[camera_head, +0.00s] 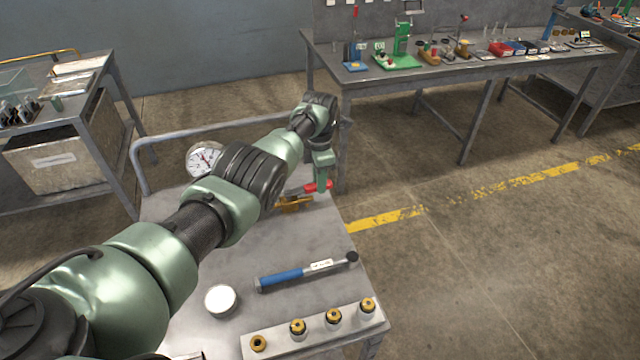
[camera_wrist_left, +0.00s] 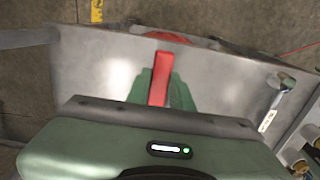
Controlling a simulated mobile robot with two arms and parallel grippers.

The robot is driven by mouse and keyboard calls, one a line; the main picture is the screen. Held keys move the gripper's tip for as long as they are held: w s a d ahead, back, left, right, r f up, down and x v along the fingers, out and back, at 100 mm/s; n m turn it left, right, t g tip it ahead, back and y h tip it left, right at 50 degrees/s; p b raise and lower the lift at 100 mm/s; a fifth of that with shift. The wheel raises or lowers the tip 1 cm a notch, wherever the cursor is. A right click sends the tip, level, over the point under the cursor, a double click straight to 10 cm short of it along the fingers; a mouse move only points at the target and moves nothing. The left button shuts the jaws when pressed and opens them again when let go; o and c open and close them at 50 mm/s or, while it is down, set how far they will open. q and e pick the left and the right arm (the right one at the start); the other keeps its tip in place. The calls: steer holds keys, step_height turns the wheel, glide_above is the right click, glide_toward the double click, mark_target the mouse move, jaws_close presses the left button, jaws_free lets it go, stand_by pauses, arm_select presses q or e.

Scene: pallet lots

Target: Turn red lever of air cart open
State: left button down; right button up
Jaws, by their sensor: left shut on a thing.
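The air cart (camera_head: 225,257) is a grey metal cart with a tube handle at its far side. The red lever (camera_head: 318,187) sits on a brass valve (camera_head: 296,202) near the cart's far right edge. My left gripper (camera_head: 321,180) reaches down to it from above. In the left wrist view the green fingers of my left gripper (camera_wrist_left: 160,92) are shut on the red lever (camera_wrist_left: 161,78), one on each side. The arm and gripper hide part of the valve. My right gripper is not in view.
A round pressure gauge (camera_head: 203,158) stands at the cart's far left. A blue-handled tool (camera_head: 290,276), a white round tin (camera_head: 220,300) and a strip with several brass fittings (camera_head: 297,327) lie on the near half. A workbench (camera_head: 455,65) stands behind.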

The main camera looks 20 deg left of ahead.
arm_select(q)
steer(key=shift+a, duration=0.15)
steer(key=c, duration=1.2)
jaws_free()
steer(key=shift+c, duration=0.2)
steer(key=shift+r, duration=0.15)
steer(key=shift+r+p, duration=0.3)
steer(key=shift+r, duration=0.05)
step_height(320, 180, up, 7)
steer(key=shift+f+p, duration=0.1)
steer(key=shift+p, duration=0.5)
